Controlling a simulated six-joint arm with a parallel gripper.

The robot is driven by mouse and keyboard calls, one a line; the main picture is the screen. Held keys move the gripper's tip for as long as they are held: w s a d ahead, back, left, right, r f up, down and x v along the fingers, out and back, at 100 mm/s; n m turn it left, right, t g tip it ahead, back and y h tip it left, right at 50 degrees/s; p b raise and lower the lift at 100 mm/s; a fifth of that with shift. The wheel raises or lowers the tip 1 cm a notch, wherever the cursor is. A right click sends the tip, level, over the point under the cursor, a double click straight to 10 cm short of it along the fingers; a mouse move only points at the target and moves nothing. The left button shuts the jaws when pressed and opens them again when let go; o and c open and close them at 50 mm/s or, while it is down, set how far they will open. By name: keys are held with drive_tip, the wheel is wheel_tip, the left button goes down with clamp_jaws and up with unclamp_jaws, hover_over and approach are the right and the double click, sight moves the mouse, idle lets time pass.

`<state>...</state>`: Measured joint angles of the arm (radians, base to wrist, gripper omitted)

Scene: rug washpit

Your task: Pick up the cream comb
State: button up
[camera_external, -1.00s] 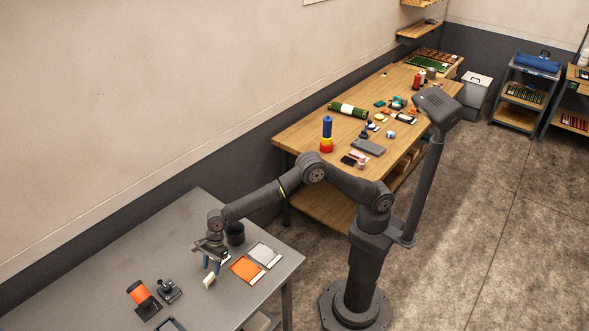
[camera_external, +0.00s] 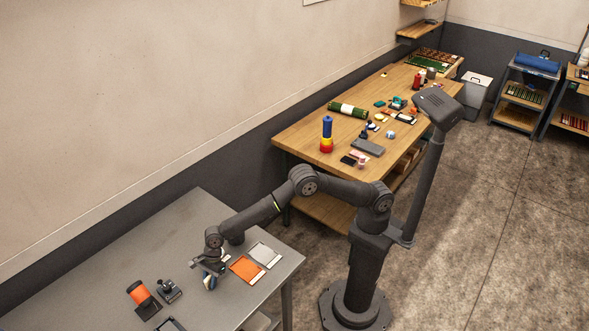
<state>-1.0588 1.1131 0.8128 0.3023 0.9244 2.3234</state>
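The cream comb (camera_external: 207,275) is a small pale piece on the grey table, toward its front right. Only a little of it shows, because my gripper covers most of it.
An orange panel (camera_external: 245,269) and a pale grey panel (camera_external: 265,254) lie just right of my gripper. An orange roll on a dark stand (camera_external: 138,292) and a small dark device (camera_external: 169,291) stand to the left. The table's back left is clear.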

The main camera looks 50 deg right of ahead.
clamp_jaws()
